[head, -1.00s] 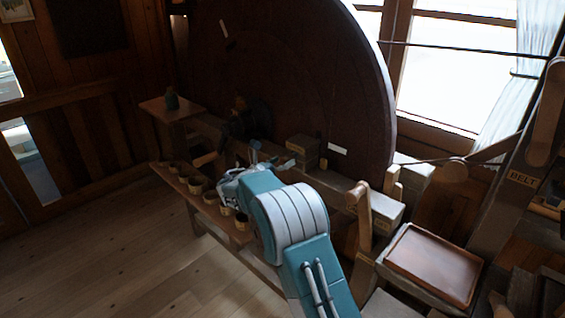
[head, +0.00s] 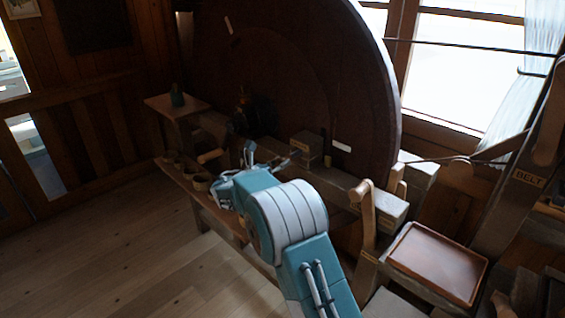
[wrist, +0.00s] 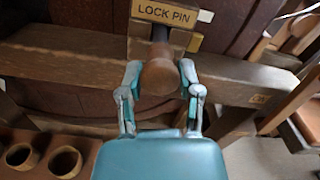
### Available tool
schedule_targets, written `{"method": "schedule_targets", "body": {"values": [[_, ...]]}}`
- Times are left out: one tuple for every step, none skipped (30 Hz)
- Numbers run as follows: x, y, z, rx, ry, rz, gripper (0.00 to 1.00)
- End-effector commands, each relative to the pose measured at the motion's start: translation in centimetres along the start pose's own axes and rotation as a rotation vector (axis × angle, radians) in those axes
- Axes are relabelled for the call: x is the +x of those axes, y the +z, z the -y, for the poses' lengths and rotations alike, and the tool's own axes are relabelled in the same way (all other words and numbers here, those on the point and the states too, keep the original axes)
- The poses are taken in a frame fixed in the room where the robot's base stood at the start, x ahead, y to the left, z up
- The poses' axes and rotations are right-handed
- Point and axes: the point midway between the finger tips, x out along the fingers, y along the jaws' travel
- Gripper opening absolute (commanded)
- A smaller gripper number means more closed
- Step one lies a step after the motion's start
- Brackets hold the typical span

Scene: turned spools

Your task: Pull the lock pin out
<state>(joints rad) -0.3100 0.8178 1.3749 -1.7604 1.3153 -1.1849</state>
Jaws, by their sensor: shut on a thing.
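The lock pin has a rounded wooden knob (wrist: 159,77) and a dark shaft behind it, seen in the wrist view. The shaft runs up towards a block under a yellow "LOCK PIN" label (wrist: 166,13). How deep its far end sits is hidden. My gripper (wrist: 160,76) has one finger on each side of the knob and is shut on it. In the head view my gripper (head: 268,160) is at the wooden beam (head: 340,180) in front of the big dark wheel (head: 300,70); the pin is too small to make out there.
Several small round cups (head: 196,181) stand on a low shelf left of my arm. A brown tray (head: 438,262) and a lever marked "BELT" (head: 530,178) are at the right. A small side table (head: 160,104) stands behind. The floor (head: 110,250) at left is clear.

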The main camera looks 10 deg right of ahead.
Motion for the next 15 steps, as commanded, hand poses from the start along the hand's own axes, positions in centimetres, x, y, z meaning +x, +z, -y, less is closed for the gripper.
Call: {"method": "schedule_targets", "body": {"values": [[-0.23, -0.10, -0.23, -0.002, 0.007, -0.001, 0.55], [-0.24, -0.10, -0.23, -0.002, 0.007, -0.001, 0.68], [-0.24, -0.10, -0.22, -0.002, 0.007, -0.001, 0.81], [-0.23, -0.09, -0.21, -0.002, 0.006, -0.001, 0.81], [-0.22, -0.08, -0.18, -0.002, 0.006, 0.000, 0.81], [-0.20, -0.07, -0.16, -0.002, 0.005, 0.000, 0.81], [-0.19, -0.06, -0.14, -0.002, 0.005, 0.000, 0.81], [-0.18, -0.06, -0.12, -0.002, 0.004, 0.000, 0.81], [-0.17, -0.05, -0.10, -0.001, 0.004, 0.000, 0.81], [-0.16, -0.04, -0.09, -0.001, 0.004, 0.000, 0.81], [-0.14, -0.04, -0.08, -0.001, 0.003, 0.000, 0.81], [-0.11, -0.04, -0.05, -0.001, 0.003, -0.001, 0.81], [-0.09, -0.04, -0.03, -0.001, 0.003, -0.001, 0.81], [-0.09, -0.04, -0.02, -0.001, 0.003, -0.001, 0.81], [-0.18, -0.03, -0.01, -0.001, 0.003, -0.001, 0.81]]}}
